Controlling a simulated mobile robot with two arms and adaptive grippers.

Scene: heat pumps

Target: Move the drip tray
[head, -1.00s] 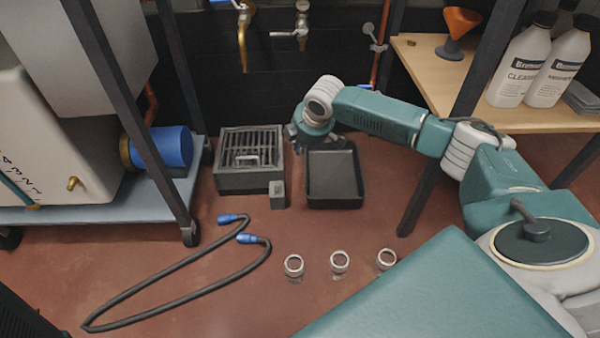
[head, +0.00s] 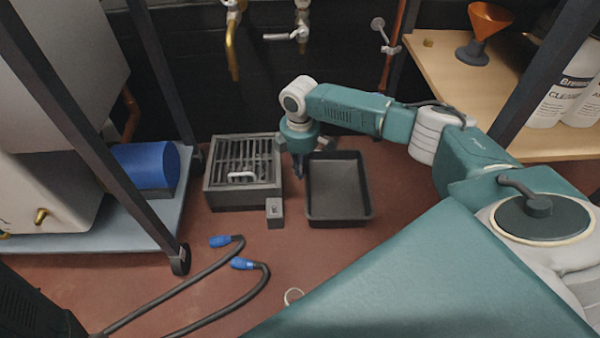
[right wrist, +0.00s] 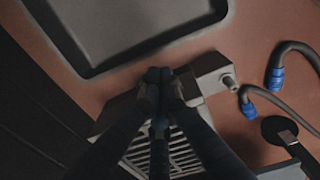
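The drip tray looks to be the black, shallow, empty rectangular tray (head: 338,215) on the red floor, in the middle of the head view. It also shows at the top of the right wrist view (right wrist: 135,45). My right gripper (head: 298,175) points down beside the tray's left rim, between it and the grated box. In the right wrist view its dark fingertips (right wrist: 160,75) are together, just outside the tray's rim, with nothing visible between them. My left gripper is not in view.
A grey box with a slatted grate (head: 243,190) stands left of the tray, with a small grey block (head: 275,211) at its front corner. A black hose with blue ends (head: 220,241) lies in front. A wooden shelf (head: 445,85) stands at the right.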

